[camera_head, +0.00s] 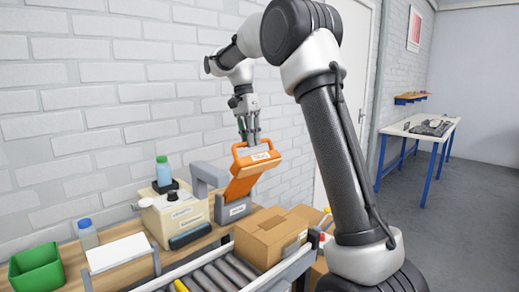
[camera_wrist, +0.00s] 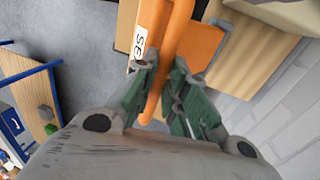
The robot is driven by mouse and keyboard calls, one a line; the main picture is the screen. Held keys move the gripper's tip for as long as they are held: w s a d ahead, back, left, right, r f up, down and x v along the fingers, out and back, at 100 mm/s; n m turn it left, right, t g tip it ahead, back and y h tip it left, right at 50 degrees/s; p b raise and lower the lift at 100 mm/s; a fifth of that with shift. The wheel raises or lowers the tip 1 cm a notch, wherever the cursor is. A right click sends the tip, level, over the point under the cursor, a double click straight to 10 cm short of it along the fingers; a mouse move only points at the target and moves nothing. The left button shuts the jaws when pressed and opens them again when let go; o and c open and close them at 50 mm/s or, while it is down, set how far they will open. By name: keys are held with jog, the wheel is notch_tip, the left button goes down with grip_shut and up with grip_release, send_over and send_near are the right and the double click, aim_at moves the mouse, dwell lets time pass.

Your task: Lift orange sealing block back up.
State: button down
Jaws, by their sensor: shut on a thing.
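The orange sealing block (camera_head: 250,165) is the upper orange part of a grey-based sealer (camera_head: 231,209) on the bench in the head view. It has a loop handle and a white label, and is tilted up from the base. My gripper (camera_head: 250,141) is at the top of the block, with its fingers at the handle. In the wrist view the orange block (camera_wrist: 202,48) runs down between the green-padded fingers of my gripper (camera_wrist: 162,100), which are shut on its handle bar. The lower end of the block meets the grey base.
Cardboard boxes (camera_head: 268,238) lie on a roller conveyor (camera_head: 215,274) in front of the sealer. A cream machine (camera_head: 175,214), a green bin (camera_head: 37,271) and bottles stand to the left on the bench. A brick wall is close behind. A blue-legged table (camera_head: 420,134) stands far right.

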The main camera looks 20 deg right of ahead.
jog(key=shift+w+a+r, duration=0.1)
jog(key=shift+w+a, duration=0.25)
jog(key=shift+w, duration=0.45)
jog(key=shift+w+a+r, duration=0.1)
jog(key=shift+w+a, duration=0.2)
jog(key=shift+w, duration=0.45)
jog(key=shift+r, duration=0.1)
jog(key=c, duration=1.5)
grip_release()
jog(key=shift+w+a, duration=0.1)
jog(key=shift+w, duration=0.15)
jog(key=shift+o, duration=0.2)
notch_tip(320, 180, up, 7)
jog(key=w, duration=0.1)
jog(key=shift+a, duration=0.15)
